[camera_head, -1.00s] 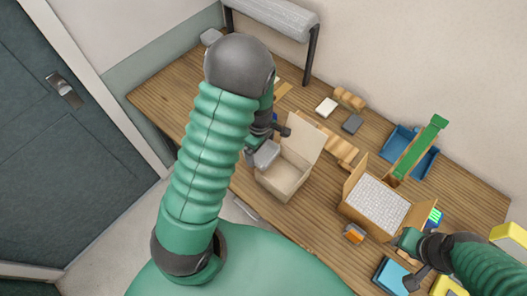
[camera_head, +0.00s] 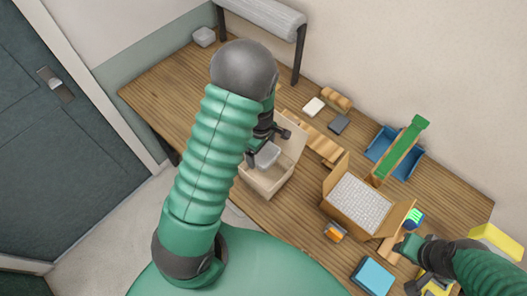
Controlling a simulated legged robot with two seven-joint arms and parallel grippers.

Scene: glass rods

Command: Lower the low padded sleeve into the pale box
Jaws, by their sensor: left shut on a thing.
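The pale box (camera_head: 266,181) stands open on the wooden table, with its lid (camera_head: 291,139) raised at the back. My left gripper (camera_head: 268,146) is shut on a low grey padded sleeve (camera_head: 267,155). The sleeve shows over the back part of the box opening, in front of the lid. I cannot tell how far it is below the rim. The wrist hides part of the lid and the gripper. My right gripper (camera_head: 408,264) is at the lower right, away from the box; its jaw opening is unclear.
A brown carton (camera_head: 345,219) with white bubbly padding stands right of the pale box. A similar grey block (camera_head: 204,36) lies at the far left. A blue bin (camera_head: 379,147) with a green strip (camera_head: 404,147) is at the back right. A blue block (camera_head: 372,276) is near the front edge.

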